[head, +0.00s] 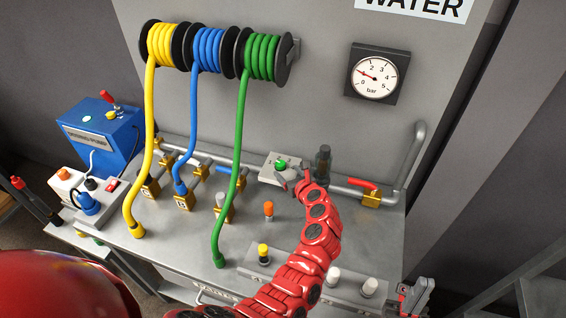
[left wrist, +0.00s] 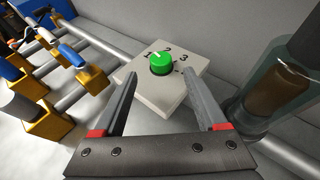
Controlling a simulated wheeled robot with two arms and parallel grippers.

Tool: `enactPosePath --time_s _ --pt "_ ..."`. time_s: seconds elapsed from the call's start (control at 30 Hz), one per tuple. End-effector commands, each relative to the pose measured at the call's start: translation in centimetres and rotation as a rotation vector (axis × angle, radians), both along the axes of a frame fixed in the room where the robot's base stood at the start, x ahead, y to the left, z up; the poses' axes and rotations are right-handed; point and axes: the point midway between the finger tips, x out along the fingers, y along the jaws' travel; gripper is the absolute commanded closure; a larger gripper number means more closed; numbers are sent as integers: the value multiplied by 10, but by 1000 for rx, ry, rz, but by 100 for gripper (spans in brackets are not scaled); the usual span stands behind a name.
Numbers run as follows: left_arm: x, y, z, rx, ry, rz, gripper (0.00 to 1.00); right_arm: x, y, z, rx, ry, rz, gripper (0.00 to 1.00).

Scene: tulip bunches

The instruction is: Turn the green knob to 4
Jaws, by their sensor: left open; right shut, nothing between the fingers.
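In the head view the knob (head: 281,164) is on the bench against the back panel. My left gripper (head: 293,180) is open beside it. In the left wrist view the fingers of my left gripper (left wrist: 160,105) are apart on either side of the plate, short of the knob. My right gripper (head: 413,297) is shut and empty at the lower right.
A dark glass-like cylinder (head: 322,163) stands close right of the knob. Pipes and brass valves (head: 184,201) run left of it, with yellow, blue and green hoses (head: 232,185) hanging in front. An orange-topped peg (head: 268,209) stands nearer. A gauge (head: 375,76) hangs above.

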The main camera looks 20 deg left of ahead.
Motion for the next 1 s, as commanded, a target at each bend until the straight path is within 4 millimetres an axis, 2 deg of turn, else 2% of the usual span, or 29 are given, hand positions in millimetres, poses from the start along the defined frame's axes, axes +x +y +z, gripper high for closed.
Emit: enactPosePath --time_s 0.1,0.3,0.77,0.87,1.0 --pt "16 11 -3 6 -1 -4 26 0 0 8 0 0 0 100" --pt "32 23 -13 5 -4 -4 26 0 0 10 0 0 0 100" --pt "38 30 -20 1 -2 -1 26 0 0 11 0 0 0 100" --pt "38 30 -19 1 -2 -1 40 0 0 11 0 0 0 100" --pt "38 30 -19 1 -2 -2 65 0 0 11 0 0 0 100"
